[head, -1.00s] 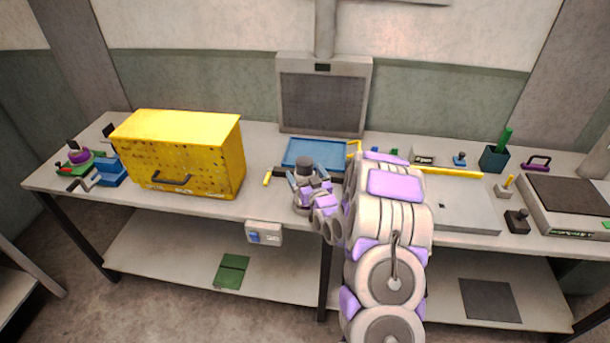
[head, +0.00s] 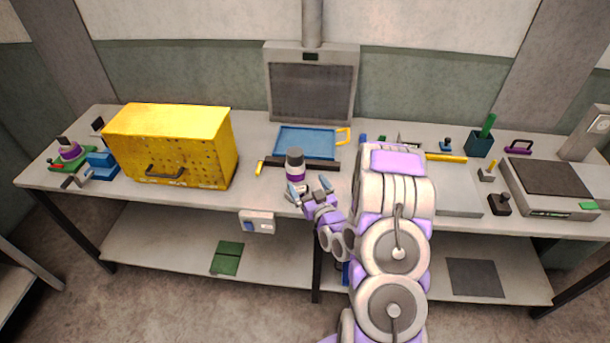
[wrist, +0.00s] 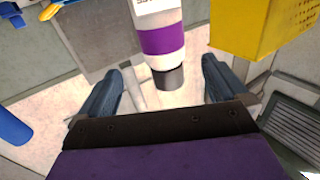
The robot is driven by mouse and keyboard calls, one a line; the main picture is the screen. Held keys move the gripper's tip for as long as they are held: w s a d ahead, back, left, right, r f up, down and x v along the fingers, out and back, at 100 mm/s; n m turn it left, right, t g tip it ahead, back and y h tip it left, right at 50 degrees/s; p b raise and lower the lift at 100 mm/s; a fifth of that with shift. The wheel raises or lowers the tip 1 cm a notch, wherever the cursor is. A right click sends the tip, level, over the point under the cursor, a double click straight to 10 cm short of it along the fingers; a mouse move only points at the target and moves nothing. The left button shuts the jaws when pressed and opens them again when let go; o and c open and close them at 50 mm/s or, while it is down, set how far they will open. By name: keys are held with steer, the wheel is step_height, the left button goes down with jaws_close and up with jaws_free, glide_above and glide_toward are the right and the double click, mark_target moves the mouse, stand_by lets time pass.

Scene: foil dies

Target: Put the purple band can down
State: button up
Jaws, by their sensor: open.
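The purple band can (head: 295,166), white with a dark grey cap and a purple band, stands upright on the workbench, in front of the blue tray. It also shows in the wrist view (wrist: 163,40), where its dark cap lies between and just past the fingertips. My gripper (head: 309,189) is open on the near side of the can, slightly to its right. In the wrist view my gripper (wrist: 163,70) has its two blue-grey fingers spread wide, with visible gaps on both sides of the can.
A yellow cabinet (head: 190,146) stands left of the can. A dark bar (head: 318,165) and the blue tray (head: 300,141) lie behind it. Another purple-banded item (head: 69,150) sits at far left. A flat scale-like device (head: 550,185) is at right.

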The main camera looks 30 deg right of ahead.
steer(key=shift+s+r+p, duration=0.2)
steer(key=shift+s+p, duration=0.7)
steer(key=shift+p, duration=0.45)
steer(key=shift+a, duration=0.1)
steer(key=s+a+r+n+g, duration=0.3)
steer(key=a+r+g, duration=0.3)
steer(key=g, duration=0.3)
steer(key=s+a+r+g, duration=0.3)
steer(key=s+a+r, duration=0.1)
steer(key=s, duration=0.8)
steer(key=s+a+r+m+g, duration=0.1)
steer(key=s+a+r+g, duration=0.3)
steer(key=s, duration=0.7)
steer(key=s+a+r+m+g+y, duration=0.1)
steer(key=s+a+r+g, duration=0.2)
steer(key=s+r, duration=0.4)
steer(key=s+a, duration=0.1)
steer(key=s, duration=0.4)
steer(key=shift+s+a+g, duration=0.15)
steer(key=shift+s+g, duration=0.15)
steer(key=shift+g, duration=0.1)
